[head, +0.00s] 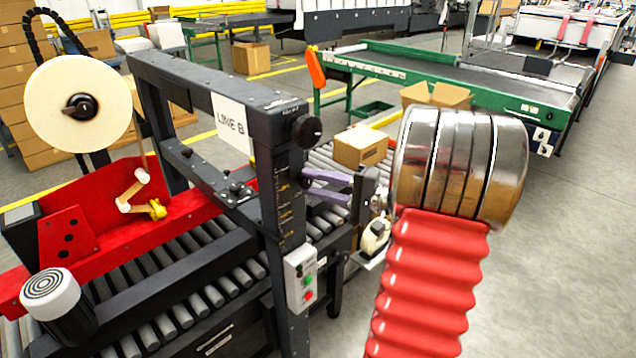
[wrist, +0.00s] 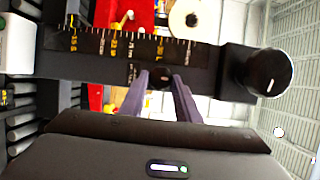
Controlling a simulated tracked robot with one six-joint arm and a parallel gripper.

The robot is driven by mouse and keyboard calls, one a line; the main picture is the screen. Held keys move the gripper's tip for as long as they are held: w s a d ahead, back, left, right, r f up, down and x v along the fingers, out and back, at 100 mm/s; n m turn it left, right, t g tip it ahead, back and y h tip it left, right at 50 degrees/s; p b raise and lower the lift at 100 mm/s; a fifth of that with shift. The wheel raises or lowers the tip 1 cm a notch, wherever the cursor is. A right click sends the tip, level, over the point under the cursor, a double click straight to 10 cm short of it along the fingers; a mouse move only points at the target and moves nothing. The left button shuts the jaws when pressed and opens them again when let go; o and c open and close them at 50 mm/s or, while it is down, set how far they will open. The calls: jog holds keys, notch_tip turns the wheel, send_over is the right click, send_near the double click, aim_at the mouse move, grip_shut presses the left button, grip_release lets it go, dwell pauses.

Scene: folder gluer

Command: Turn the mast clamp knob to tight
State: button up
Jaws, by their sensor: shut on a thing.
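A larger black knob (head: 307,131) with a white line sits at the mast's upper end, apart from my fingers.
A control box (head: 301,280) with green and red buttons is on the mast below my gripper. A carton (head: 361,147) sits on rollers behind my gripper. Open floor (head: 570,240) lies to the right.

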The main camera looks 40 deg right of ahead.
jog(key=shift+f, duration=0.2)
jog(key=o, duration=0.9)
jog(key=shift+o, duration=0.6)
jog(key=shift+r, duration=0.1)
jog(key=v, duration=1.4)
jog(key=shift+w+a, duration=0.1)
